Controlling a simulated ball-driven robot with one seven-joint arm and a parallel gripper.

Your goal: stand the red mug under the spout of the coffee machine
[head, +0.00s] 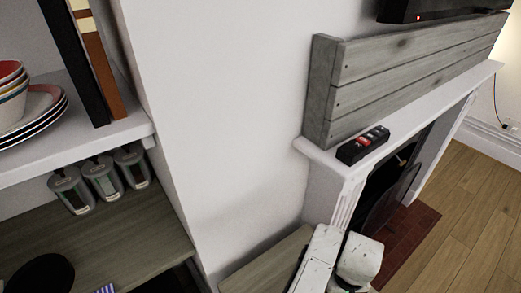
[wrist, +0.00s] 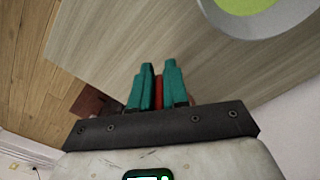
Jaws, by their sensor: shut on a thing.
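In the wrist view my gripper (wrist: 156,72) has teal fingers close together, with a narrow strip of the red mug (wrist: 158,92) between them. The fingers hide most of the mug, so its tilt cannot be told. The gripper is over a grey-brown wooden surface (wrist: 210,62). In the head view only white parts of my arm show at the bottom, and the fingers are out of sight. I see no coffee machine or spout in either view.
A white-rimmed round thing with a green centre (wrist: 248,5) lies at the wrist view's top right. In the head view, shelves with canisters (head: 102,178) and stacked bowls (head: 12,95) stand left. A fireplace mantel (head: 400,122) is right, with open floor (head: 455,205) beyond.

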